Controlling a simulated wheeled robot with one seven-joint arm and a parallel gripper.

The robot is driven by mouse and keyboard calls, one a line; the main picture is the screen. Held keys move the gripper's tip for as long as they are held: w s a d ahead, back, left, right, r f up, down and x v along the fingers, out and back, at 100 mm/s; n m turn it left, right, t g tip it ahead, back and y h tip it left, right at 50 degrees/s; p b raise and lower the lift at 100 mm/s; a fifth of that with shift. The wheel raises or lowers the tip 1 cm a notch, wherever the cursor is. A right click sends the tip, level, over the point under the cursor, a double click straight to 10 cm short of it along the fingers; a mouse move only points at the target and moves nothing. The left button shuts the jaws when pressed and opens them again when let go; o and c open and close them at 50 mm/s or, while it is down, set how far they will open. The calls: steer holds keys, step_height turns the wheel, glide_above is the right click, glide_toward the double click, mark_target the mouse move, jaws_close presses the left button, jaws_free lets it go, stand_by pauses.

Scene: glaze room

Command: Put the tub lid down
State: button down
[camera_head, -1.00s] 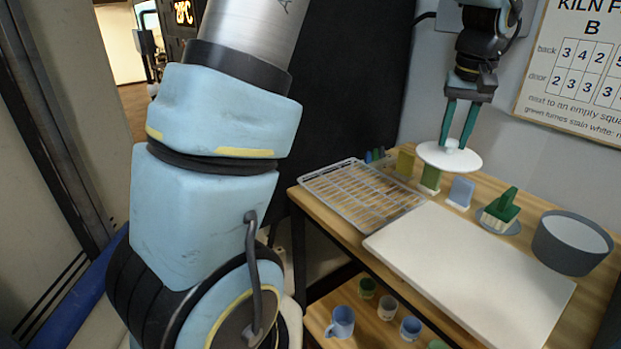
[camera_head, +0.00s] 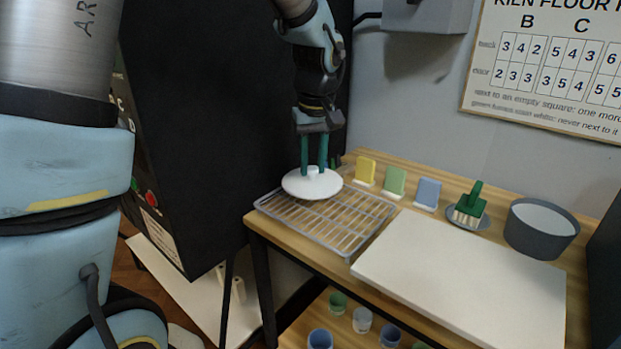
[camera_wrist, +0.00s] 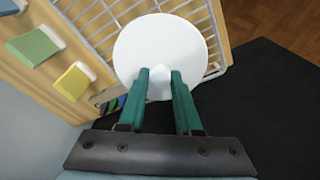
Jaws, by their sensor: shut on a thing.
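The tub lid (camera_head: 298,187) is a white round disc with a small knob on top. My gripper (camera_head: 314,168) has green fingers and is shut on the lid's knob. In the head view the lid is level, over the back left part of the wire rack (camera_head: 340,240). The wrist view also shows the lid (camera_wrist: 160,45) between and beyond the fingertips (camera_wrist: 160,80), with the rack's bars (camera_wrist: 95,15) around it. I cannot tell whether the lid touches the rack. The grey tub (camera_head: 535,240) with pale contents stands uncovered at the right of the table.
A white board (camera_head: 460,275) lies right of the rack. Yellow (camera_head: 366,171), green (camera_head: 394,181) and blue (camera_head: 428,193) upright tiles stand behind it. A green brush (camera_head: 469,204) sits on a grey dish. Cups stand on the lower shelf. A black cabinet (camera_head: 210,130) rises at left.

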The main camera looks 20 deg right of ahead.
mark_target(314, 169)
steer(key=shift+f, duration=1.95)
steer(key=shift+f, duration=0.15)
steer(key=c, duration=0.6)
jaws_free()
step_height(314, 169, up, 12)
steer(key=s, duration=0.2)
steer(key=a+f, duration=0.4)
steer(key=a, duration=0.6)
steer(key=s+a+f, duration=0.1)
steer(key=a+f, duration=0.3)
steer(key=a, duration=0.6)
steer(key=a+f, duration=0.4)
steer(key=a, duration=0.6)
steer(key=shift+s+b, duration=0.35)
steer(key=shift+s, duration=0.05)
